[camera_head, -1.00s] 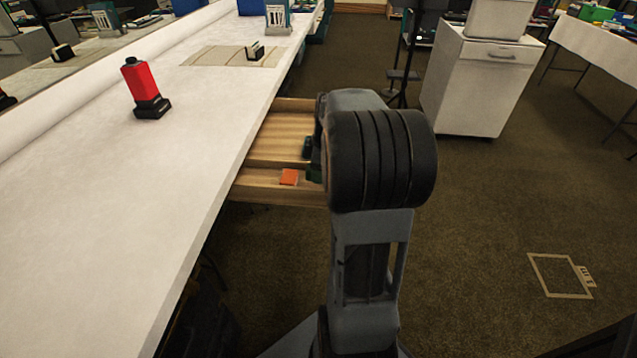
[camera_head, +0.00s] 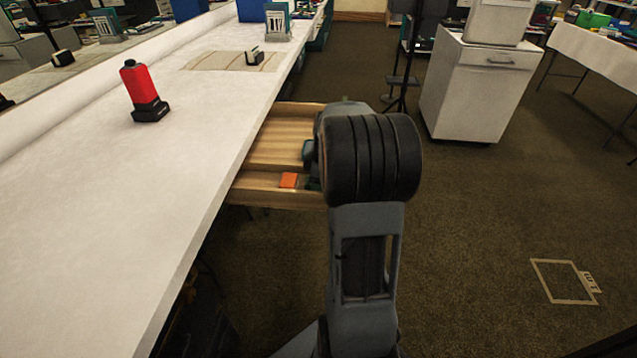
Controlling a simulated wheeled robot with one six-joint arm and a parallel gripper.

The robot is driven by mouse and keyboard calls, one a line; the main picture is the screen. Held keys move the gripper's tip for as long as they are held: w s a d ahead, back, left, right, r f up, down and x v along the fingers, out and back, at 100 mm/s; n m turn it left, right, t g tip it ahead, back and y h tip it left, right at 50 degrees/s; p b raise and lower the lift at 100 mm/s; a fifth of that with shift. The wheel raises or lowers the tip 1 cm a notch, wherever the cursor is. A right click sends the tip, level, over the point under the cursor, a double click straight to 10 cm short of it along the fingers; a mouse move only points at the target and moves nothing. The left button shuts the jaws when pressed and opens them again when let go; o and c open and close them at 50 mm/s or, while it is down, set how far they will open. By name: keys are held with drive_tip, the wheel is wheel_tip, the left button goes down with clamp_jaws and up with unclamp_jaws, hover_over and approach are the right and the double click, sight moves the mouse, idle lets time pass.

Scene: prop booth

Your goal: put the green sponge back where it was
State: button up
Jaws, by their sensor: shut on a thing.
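My gripper (camera_head: 309,153) is over the open wooden drawer (camera_head: 275,201), mostly hidden behind my own arm. Only a dark part of it shows at the arm's left edge, so the fingertips are not clear. A small dark green patch (camera_head: 313,184), which looks like the green sponge, shows just below it, beside the arm, at the right of the drawer's near compartment. Most of it is hidden. I cannot tell whether it touches the drawer floor.
An orange block (camera_head: 288,180) lies in the drawer's near compartment, left of the green patch. A divider separates this from the larger far compartment. The white counter (camera_head: 120,220) bears a red and black object (camera_head: 143,90). A white cabinet (camera_head: 478,95) stands back right.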

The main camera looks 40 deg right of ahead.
drive_tip(key=o, duration=0.9)
drive_tip(key=shift+f, duration=0.1)
wheel_tip(320, 180, up, 12)
drive_tip(key=s+d+f+p, duration=0.1)
drive_tip(key=p, duration=0.3)
drive_tip(key=s+a+f+m, duration=0.1)
drive_tip(key=s+a+m, duration=0.2)
drive_tip(key=a, duration=0.4)
drive_tip(key=s+a+f+m+t, duration=0.1)
drive_tip(key=s+a+m, duration=0.2)
drive_tip(key=a, duration=0.4)
drive_tip(key=s+a+m+h, duration=0.1)
drive_tip(key=s+a+m, duration=0.2)
drive_tip(key=a, duration=0.4)
drive_tip(key=shift+s+a+f+t, duration=0.15)
drive_tip(key=shift+s+a+f, duration=0.05)
drive_tip(key=shift+s, duration=0.25)
drive_tip(key=shift+s+a+f+t, duration=0.15)
drive_tip(key=shift+s+a+f, duration=0.05)
drive_tip(key=shift+s, duration=0.25)
